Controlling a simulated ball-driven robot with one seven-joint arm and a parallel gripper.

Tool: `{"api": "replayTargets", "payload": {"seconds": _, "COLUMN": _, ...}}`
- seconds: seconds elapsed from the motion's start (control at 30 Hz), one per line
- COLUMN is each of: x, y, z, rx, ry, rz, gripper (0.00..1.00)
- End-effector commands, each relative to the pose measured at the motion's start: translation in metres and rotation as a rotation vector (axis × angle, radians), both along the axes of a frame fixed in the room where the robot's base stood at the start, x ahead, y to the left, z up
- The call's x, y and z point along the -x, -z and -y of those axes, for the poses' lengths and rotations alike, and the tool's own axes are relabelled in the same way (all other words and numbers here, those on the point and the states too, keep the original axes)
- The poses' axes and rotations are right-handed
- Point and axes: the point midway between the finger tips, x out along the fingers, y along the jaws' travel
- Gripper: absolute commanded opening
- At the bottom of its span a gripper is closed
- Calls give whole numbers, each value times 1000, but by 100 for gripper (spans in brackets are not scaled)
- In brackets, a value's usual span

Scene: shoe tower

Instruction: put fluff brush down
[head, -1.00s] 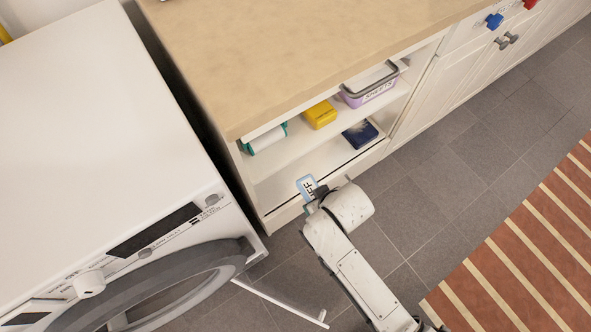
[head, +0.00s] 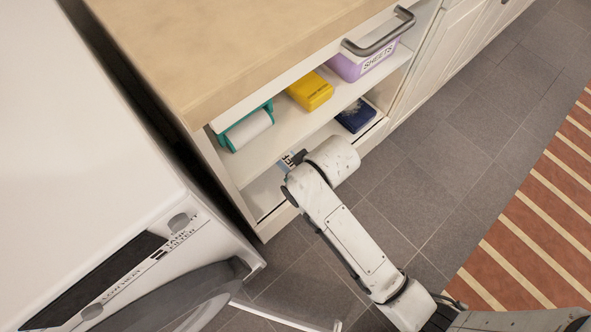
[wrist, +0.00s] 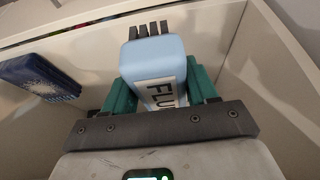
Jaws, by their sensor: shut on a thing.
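The fluff brush (wrist: 152,60) is light blue with a pale label reading "FLU" and dark teeth at its far end. My gripper (wrist: 161,92) is shut on it, with a teal finger on each side. In the head view, my gripper (head: 291,168) reaches into the lower shelf compartment, and only a small bit of the brush (head: 287,158) shows past my wrist. I cannot tell whether the brush touches the shelf floor.
A dark blue box (head: 356,116) lies on the lower shelf, also in the wrist view (wrist: 40,78). The upper shelf holds a teal-and-white roller (head: 247,127), a yellow box (head: 310,91) and a purple sheets box (head: 362,62).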

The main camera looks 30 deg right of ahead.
Motion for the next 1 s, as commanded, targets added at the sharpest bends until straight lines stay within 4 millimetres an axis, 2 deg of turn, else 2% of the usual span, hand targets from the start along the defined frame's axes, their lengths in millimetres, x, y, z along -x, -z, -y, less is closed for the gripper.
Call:
{"api": "replayTargets", "payload": {"seconds": 0.03, "x": -13, "y": 9, "z": 5, "rx": 0, "ry": 4, "rz": 3, "gripper": 33}}
{"api": "replayTargets", "payload": {"seconds": 0.1, "x": -21, "y": 25, "z": 8, "rx": 0, "ry": 2, "rz": -1, "gripper": 33}}
{"api": "replayTargets", "payload": {"seconds": 0.3, "x": -41, "y": 49, "z": 15, "rx": -1, "ry": 2, "rz": 0, "gripper": 33}}
{"api": "replayTargets", "payload": {"seconds": 0.57, "x": -52, "y": 62, "z": 19, "rx": 0, "ry": 1, "rz": 0, "gripper": 33}}
{"api": "replayTargets", "payload": {"seconds": 0.8, "x": -53, "y": 94, "z": 20, "rx": 0, "ry": 1, "rz": 0, "gripper": 33}}
{"api": "replayTargets", "payload": {"seconds": 1.0, "x": -53, "y": 93, "z": 20, "rx": 0, "ry": 1, "rz": 0, "gripper": 33}}
